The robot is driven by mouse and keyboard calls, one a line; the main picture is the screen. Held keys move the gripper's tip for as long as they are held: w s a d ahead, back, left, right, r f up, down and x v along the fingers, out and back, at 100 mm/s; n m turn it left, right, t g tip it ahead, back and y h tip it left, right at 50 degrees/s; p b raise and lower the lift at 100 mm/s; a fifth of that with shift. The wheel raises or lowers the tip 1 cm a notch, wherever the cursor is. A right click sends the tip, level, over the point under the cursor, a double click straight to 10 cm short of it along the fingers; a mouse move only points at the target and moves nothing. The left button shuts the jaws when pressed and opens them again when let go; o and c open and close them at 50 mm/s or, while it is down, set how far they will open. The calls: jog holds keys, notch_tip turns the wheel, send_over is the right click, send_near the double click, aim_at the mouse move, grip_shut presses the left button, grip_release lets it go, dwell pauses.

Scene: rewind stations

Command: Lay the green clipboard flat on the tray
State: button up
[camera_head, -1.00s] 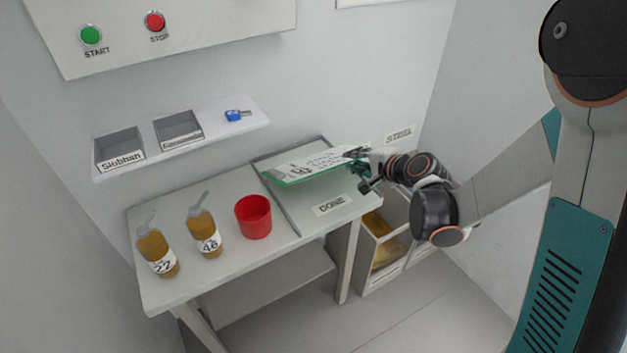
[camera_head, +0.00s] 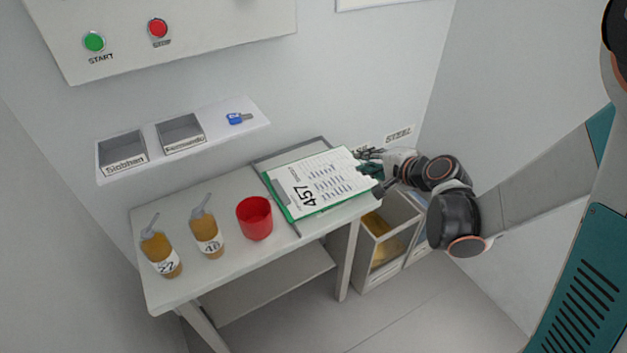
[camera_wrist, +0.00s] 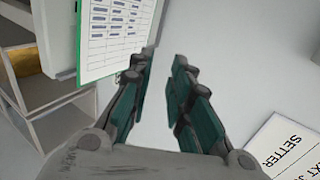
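The green clipboard (camera_head: 318,183), with a white sheet marked 457, lies face up over the grey tray (camera_head: 291,153) on the table's right side. It looks flat or nearly so and covers the DONE label. I cannot tell whether its whole underside touches the tray. My gripper (camera_head: 374,171) is at the clipboard's right edge. In the wrist view my gripper (camera_wrist: 160,68) has its fingers apart with nothing between them. The clipboard (camera_wrist: 115,35) is beside the left finger there, at the upper left.
A red cup (camera_head: 254,218) stands just left of the tray. Two amber bottles (camera_head: 207,236) stand farther left on the table (camera_head: 180,285). A wall shelf with bins (camera_head: 180,133) and a blue key-like item (camera_head: 236,118) is above. An open bin (camera_head: 385,240) stands below right.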

notch_tip(320, 180, up, 6)
jog(key=s+d+p, duration=0.1)
jog(key=p, duration=0.2)
jog(key=shift+s, duration=0.4)
jog(key=shift+d, duration=0.1)
